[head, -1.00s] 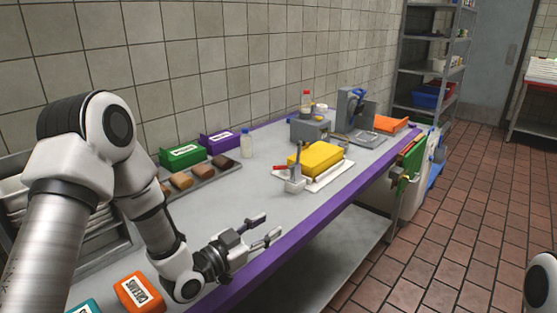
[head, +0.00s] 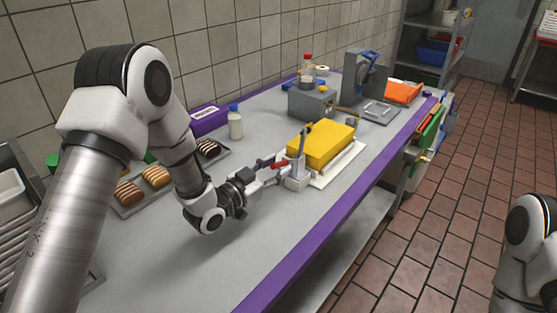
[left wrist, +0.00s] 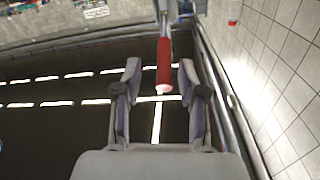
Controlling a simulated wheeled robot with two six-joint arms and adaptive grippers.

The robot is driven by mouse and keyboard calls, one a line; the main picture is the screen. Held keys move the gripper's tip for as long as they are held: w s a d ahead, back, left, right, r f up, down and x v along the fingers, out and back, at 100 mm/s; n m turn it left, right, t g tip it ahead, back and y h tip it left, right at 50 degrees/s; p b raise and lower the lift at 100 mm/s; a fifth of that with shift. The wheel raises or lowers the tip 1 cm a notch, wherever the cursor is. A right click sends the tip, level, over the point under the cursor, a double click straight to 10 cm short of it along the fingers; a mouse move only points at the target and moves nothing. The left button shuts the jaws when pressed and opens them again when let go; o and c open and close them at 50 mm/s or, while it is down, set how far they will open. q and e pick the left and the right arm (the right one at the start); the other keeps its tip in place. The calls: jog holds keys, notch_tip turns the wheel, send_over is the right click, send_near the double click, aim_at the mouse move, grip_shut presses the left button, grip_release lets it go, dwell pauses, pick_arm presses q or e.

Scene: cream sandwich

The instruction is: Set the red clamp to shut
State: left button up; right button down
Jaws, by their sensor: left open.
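The red clamp is a grey metal toggle clamp (head: 297,174) with a red lever handle (head: 280,164), fixed at the near-left edge of a white board that bears a yellow block (head: 322,145). An upright metal part of the clamp stands beside the block. My left gripper (head: 269,173) is open at the handle. In the left wrist view the red handle (left wrist: 164,64) lies between the two spread fingers, with a gap visible on each side. The exact contact between clamp and block is too small to tell. My right gripper is not in view.
A tray (head: 128,207) with several bars lies left, with a purple box (head: 209,120) and a small bottle (head: 235,124) behind. A grey box (head: 313,104) and a blue-handled machine (head: 361,80) stand further back. The purple table edge (head: 340,218) runs along the right.

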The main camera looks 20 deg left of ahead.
pick_arm(q)
jog(key=shift+w+d+f, duration=0.1)
jog(key=shift+w+f, duration=0.1)
jog(key=shift+w, duration=0.4)
jog(key=shift+w+f, duration=0.15)
jog(key=shift+w, duration=0.4)
jog(key=shift+s+d+r, duration=0.1)
jog(key=shift+s+r, duration=0.15)
jog(key=shift+s, duration=0.1)
jog(key=c, duration=0.4)
grip_shut()
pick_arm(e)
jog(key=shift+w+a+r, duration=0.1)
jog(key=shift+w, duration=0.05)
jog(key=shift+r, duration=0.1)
